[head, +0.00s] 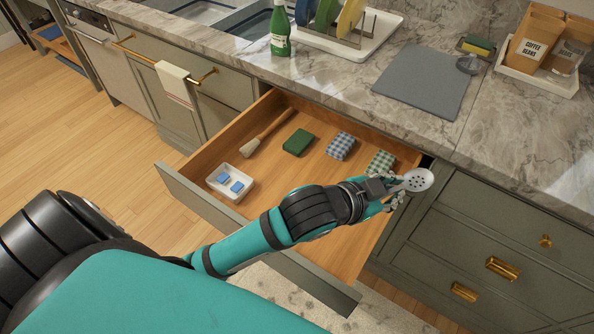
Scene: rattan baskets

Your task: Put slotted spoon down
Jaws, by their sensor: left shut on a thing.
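The slotted spoon (419,180) shows as a pale grey round head with holes, near the right end of the open drawer (345,252). My left gripper (397,189) is shut on the slotted spoon. The gripper is above the drawer's right side, close to the cabinet front. Most of the spoon's handle is hidden by the gripper. My right gripper is not in view.
The drawer holds a brush (267,134), a green sponge (298,142), checked cloths (341,146) and a white dish (227,190) with blue blocks. The counter has a grey board (424,80), a green bottle (280,30) and a dish rack (335,42). The drawer's middle floor is clear.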

